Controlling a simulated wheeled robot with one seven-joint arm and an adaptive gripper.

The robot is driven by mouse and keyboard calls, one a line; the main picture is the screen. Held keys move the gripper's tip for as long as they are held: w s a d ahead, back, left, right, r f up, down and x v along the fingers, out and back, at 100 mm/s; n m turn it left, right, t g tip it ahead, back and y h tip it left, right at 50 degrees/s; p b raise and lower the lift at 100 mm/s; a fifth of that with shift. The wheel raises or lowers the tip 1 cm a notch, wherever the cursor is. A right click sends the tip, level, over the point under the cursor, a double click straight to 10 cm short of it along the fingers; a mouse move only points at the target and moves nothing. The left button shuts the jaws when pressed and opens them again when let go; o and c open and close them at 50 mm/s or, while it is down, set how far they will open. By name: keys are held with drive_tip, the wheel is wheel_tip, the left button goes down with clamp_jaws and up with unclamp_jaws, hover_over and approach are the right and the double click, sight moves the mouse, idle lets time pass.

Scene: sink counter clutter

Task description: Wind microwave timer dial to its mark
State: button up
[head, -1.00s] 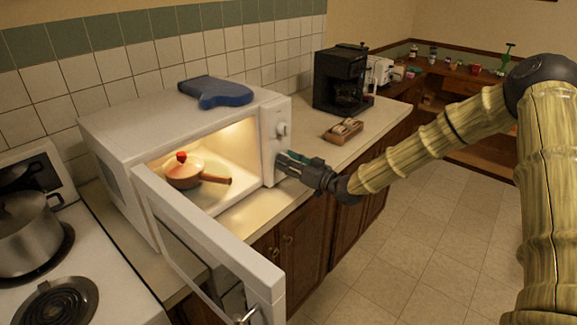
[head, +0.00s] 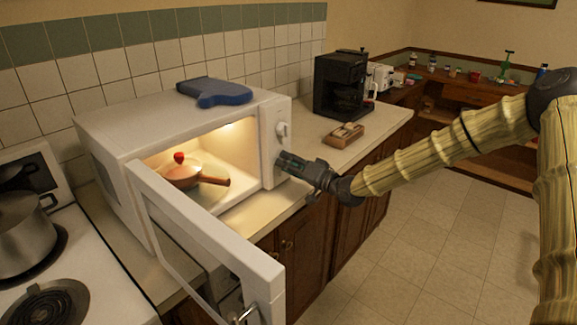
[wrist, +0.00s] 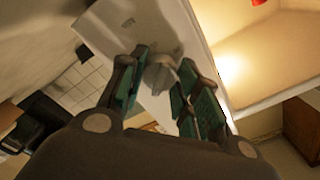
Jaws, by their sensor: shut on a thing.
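The white microwave (head: 135,118) stands on the counter with its door (head: 205,235) swung open toward me. Its control panel is at the right of the lit opening, with an upper knob (head: 282,128) showing above my gripper. My gripper (head: 280,161) is at the lower part of this panel and hides the lower dial in the head view. I cannot make out the dial's mark.
An orange-brown pan (head: 185,174) with a red-knobbed lid stands inside the microwave. A blue oven mitt (head: 215,92) lies on top. A coffee maker (head: 340,85) and a small wooden box (head: 344,136) stand right along the counter. A pot (head: 25,225) is on the stove.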

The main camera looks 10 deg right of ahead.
idle(0.4)
drive_tip(key=o, duration=1.1)
drive_tip(key=shift+c, duration=0.2)
drive_tip(key=v, duration=1.2)
drive_tip(key=s+a+f+g+h, duration=0.1)
drive_tip(key=s+a+f+g, duration=0.15)
drive_tip(key=f, duration=0.45)
drive_tip(key=s+a+f+g+h, duration=0.1)
drive_tip(key=s+a+f, duration=0.2)
drive_tip(key=f, duration=0.5)
drive_tip(key=s+a+f+g+h, duration=0.3)
drive_tip(key=s+f+g+h, duration=0.15)
drive_tip(key=s+f, duration=1.3)
drive_tip(key=s+d+f+n+g+h, duration=0.1)
drive_tip(key=s+d+f+g+h, duration=0.1)
drive_tip(key=s, duration=1)
drive_tip(key=s+d+f+n+g+h, duration=0.1)
drive_tip(key=s+d+f+g+h, duration=0.1)
drive_tip(key=s+f+g, duration=0.2)
drive_tip(key=s+f, duration=0.3)
drive_tip(key=s, duration=0.4)
drive_tip(key=shift+s+d+f+g, duration=0.2)
drive_tip(key=shift+s+f+g, duration=0.1)
drive_tip(key=shift+s, duration=0.1)
